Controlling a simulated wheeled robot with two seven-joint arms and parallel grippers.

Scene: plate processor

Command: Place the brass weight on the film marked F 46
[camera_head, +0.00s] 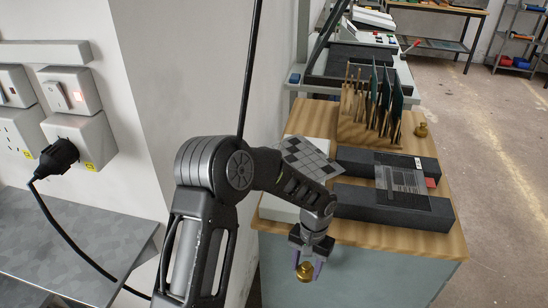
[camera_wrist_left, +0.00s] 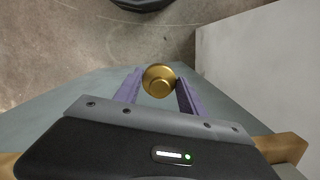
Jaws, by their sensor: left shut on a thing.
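My left gripper (camera_head: 306,264) is shut on a brass weight (camera_head: 304,273), held in the air in front of the wooden bench's near edge. In the left wrist view the brass weight (camera_wrist_left: 159,80) sits between the two purple fingers. A grey patterned film (camera_head: 402,180) lies across two dark blocks, with a red tab at its right end. A checkered film (camera_head: 310,158) lies on a white box, partly behind my arm. No marking such as F 46 is legible on either film. My right gripper is not in view.
The wooden bench top (camera_head: 375,236) has a narrow bare strip at its front. A wooden rack (camera_head: 362,128) with upright dark plates stands behind the blocks. A second brass weight (camera_head: 421,130) stands right of the rack. A wall with sockets (camera_head: 75,140) is at left.

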